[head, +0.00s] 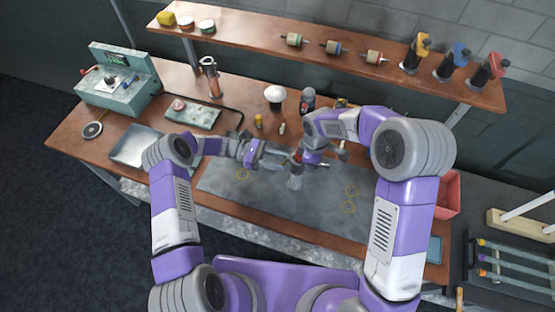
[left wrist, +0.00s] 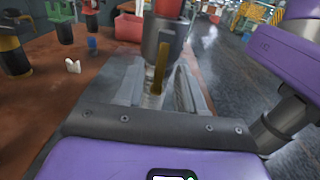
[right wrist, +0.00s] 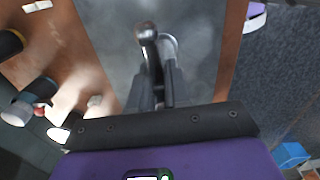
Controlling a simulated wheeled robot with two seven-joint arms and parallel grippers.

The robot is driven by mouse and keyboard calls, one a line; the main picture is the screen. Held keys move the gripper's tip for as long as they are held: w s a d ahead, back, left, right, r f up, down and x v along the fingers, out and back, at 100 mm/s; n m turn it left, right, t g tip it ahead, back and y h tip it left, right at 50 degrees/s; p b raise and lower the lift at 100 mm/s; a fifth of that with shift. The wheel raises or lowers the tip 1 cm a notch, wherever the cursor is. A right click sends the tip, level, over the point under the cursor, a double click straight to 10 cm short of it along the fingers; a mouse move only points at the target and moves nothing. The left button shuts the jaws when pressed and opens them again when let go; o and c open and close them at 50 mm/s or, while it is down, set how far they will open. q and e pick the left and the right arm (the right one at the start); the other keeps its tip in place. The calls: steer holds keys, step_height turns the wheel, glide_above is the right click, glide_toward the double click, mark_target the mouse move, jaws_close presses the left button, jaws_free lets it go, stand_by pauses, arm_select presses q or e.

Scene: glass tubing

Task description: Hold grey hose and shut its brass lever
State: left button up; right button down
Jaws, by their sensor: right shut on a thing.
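The grey hose piece (head: 295,181) stands over the grey mat in the middle of the bench, with a red part by its upper end. In the right wrist view its grey rounded end (right wrist: 147,34) shows beyond my fingers. My right gripper (right wrist: 160,88) is shut on it; the contact is mostly hidden. In the left wrist view the grey body (left wrist: 163,35) is straight ahead, with the upright brass lever (left wrist: 160,68) in front of it. My left gripper (left wrist: 157,92) is open, its fingers apart on either side of the lever's lower part. I cannot tell whether they touch it.
The grey mat (head: 230,185) is mostly clear. Small bottles and a white-topped jar (head: 275,95) stand behind it. A metal tray (head: 133,146) lies left, a red bin (head: 449,195) right. A wooden shelf (head: 340,72) with spools and clamps runs along the back.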

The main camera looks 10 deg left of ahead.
arm_select(q)
jaws_close()
steer(key=shift+f, duration=0.1)
steer(key=shift+d+f+h, duration=0.25)
steer(key=shift+d+h, duration=0.05)
steer(key=shift+h, duration=0.8)
jaws_free()
steer(key=v, duration=1.2)
